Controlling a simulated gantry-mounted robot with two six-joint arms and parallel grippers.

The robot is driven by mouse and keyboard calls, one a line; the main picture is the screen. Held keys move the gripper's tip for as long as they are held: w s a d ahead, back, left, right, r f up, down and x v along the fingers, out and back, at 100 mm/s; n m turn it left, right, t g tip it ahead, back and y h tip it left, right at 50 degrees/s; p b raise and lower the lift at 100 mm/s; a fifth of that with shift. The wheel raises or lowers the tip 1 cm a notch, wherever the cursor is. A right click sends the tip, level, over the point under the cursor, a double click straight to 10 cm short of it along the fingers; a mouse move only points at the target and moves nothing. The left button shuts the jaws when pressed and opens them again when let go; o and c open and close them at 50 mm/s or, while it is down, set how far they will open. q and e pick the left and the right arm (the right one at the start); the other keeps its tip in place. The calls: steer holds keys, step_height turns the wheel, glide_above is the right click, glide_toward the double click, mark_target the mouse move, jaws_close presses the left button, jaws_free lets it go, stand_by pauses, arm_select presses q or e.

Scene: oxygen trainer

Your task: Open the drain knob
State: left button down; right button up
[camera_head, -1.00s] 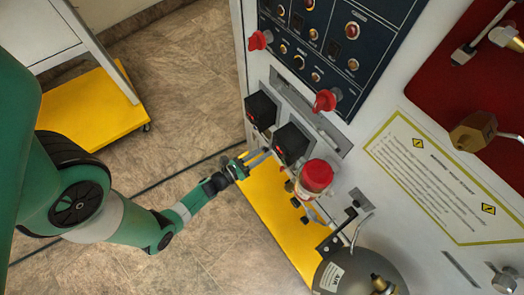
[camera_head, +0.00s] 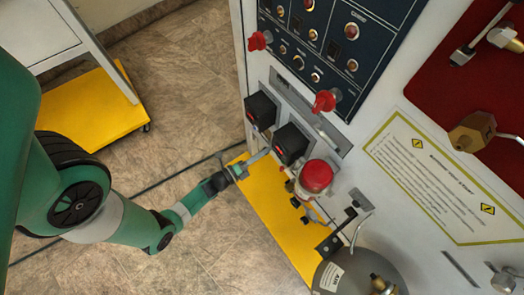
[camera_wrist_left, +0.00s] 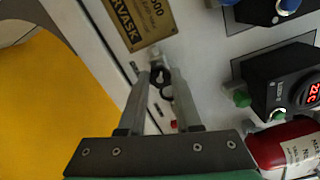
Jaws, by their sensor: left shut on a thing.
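My left gripper (camera_head: 264,153) reaches the lower left edge of the white panel, just beside the black display boxes. In the left wrist view, the gripper (camera_wrist_left: 162,82) has its fingertips closed around a small dark knob (camera_wrist_left: 159,76), which I take to be the drain knob. The knob sits on a short metal fitting (camera_wrist_left: 155,58) below a brass-coloured nameplate (camera_wrist_left: 140,22). The fingers partly cover the knob, so its turned position is hard to read. In the head view the knob is hidden by the gripper and the boxes. My right gripper is not in view.
Two black display boxes (camera_head: 291,144) stick out close to the fingers. A yellow base (camera_head: 275,207) lies below the panel. A grey tank (camera_head: 352,274) is at the bottom. Open floor lies left of the panel.

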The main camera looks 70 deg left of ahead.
arm_select(q)
steer(key=n+p, duration=0.3)
steer(key=n, duration=2.1)
steer(key=shift+a+r, duration=0.1)
steer(key=shift+r, duration=0.05)
steer(key=shift+n, duration=0.4)
steer(key=c, duration=0.6)
jaws_free()
steer(key=shift+s, duration=0.15)
